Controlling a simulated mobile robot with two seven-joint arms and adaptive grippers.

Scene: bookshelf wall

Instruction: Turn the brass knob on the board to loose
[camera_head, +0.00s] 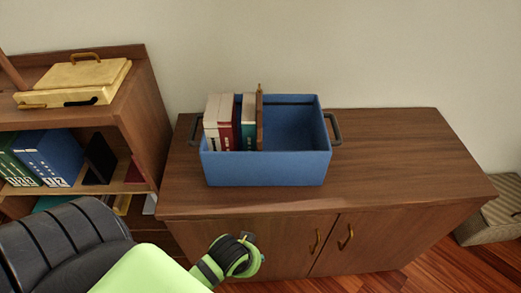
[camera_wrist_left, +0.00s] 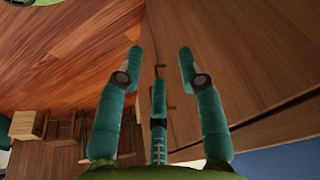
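A blue crate (camera_head: 265,170) stands on the wooden cabinet. An upright brown board (camera_head: 260,122) divides it, with several books (camera_head: 226,120) on its left and an empty bay on its right. A small brass knob (camera_head: 260,87) shows at the board's top; its setting is too small to tell. My left gripper (camera_head: 248,247) hangs in front of the cabinet, below and apart from the crate. The left wrist view shows its fingers (camera_wrist_left: 161,60) spread, with nothing between them. That view has no board or knob in it. My right gripper is out of view.
The cabinet top (camera_head: 400,160) is clear right of the crate. A bookshelf (camera_head: 145,110) with a yellow case (camera_head: 75,75) on top stands at left. Dark handles (camera_head: 335,127) stick out from the crate's sides. A striped box (camera_head: 495,215) is on the floor at right.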

